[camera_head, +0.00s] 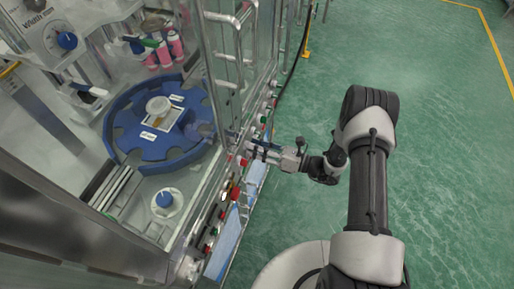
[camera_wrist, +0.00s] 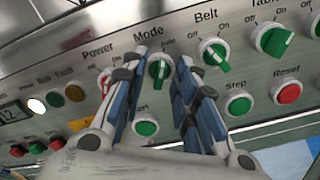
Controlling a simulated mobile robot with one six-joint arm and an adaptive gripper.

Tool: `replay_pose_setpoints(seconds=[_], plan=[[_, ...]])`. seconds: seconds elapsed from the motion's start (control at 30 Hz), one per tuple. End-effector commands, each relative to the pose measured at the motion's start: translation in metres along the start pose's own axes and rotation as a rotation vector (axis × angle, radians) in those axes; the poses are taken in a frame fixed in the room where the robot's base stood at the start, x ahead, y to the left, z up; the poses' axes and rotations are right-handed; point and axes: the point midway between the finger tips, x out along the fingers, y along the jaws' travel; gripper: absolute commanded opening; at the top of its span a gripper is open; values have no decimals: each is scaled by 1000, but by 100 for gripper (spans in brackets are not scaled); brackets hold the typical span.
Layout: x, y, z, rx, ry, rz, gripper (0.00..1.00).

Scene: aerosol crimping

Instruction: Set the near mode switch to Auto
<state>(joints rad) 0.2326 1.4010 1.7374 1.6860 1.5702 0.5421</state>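The Mode switch (camera_wrist: 159,71) is a green knob in a white ring on the steel panel, under the label "Mode", with "Auto" printed at its upper right. Its handle looks roughly upright; I cannot tell its exact setting. My gripper (camera_wrist: 161,62) is open, with one blue-padded finger on each side of this knob. A gap shows on both sides near the tips; contact is not clear. In the head view my gripper (camera_head: 250,152) reaches left to the panel edge of the glass-walled machine, and the knob there is hidden or too small to make out.
The red Power knob (camera_wrist: 104,82) is close left, partly behind a finger. The green Belt knob (camera_wrist: 214,56) is close right. A green button (camera_wrist: 145,128) sits below, between the fingers. The Step (camera_wrist: 238,104) and Reset (camera_wrist: 288,92) buttons are lower right. Green floor is clear at right.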

Motion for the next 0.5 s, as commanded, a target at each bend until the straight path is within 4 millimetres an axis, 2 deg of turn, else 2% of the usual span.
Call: replay_pose_setpoints(seconds=[0.17, 0.5], plan=[[-21, -1, 1, 0, -3, -5, 28], [-92, -1, 1, 0, -3, -5, 28]])
